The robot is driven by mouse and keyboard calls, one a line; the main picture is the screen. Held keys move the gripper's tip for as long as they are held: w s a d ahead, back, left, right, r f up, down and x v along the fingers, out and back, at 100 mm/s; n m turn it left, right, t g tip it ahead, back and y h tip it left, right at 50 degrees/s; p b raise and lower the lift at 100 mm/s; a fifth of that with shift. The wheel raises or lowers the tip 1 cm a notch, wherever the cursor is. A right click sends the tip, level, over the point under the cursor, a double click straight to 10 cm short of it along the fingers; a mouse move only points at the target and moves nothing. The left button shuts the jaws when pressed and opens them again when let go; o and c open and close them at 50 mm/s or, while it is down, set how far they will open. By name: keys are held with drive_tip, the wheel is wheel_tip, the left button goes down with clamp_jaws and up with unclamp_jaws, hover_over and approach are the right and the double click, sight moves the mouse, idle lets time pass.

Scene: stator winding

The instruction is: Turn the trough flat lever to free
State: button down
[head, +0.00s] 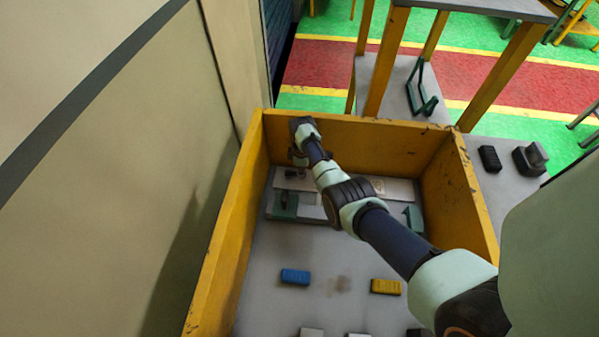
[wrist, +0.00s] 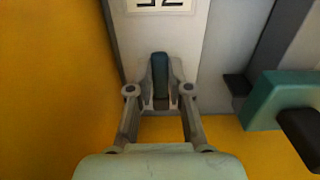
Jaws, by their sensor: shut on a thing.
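In the wrist view, a dark blue-teal lever (wrist: 160,72) stands between the fingers of my gripper (wrist: 160,98), which is shut on it. The lever is in line with the fingers, in front of a pale grey plate with a white label (wrist: 160,4) that is cut off at the top edge. In the head view my gripper (head: 298,162) is small and reaches down inside the far left corner of the yellow-walled trough (head: 350,140). My wrist hides the held lever there.
A teal block with a dark bar (wrist: 262,102) is to the right of the gripper in the wrist view. Yellow walls are close around it. In the head view, a blue block (head: 295,277) and a yellow block (head: 385,287) lie on the grey floor, with bare floor between.

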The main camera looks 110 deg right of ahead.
drive_tip(key=c, duration=1.1)
unclamp_jaws()
wheel_tip(320, 180, up, 12)
drive_tip(key=shift+r, duration=0.1)
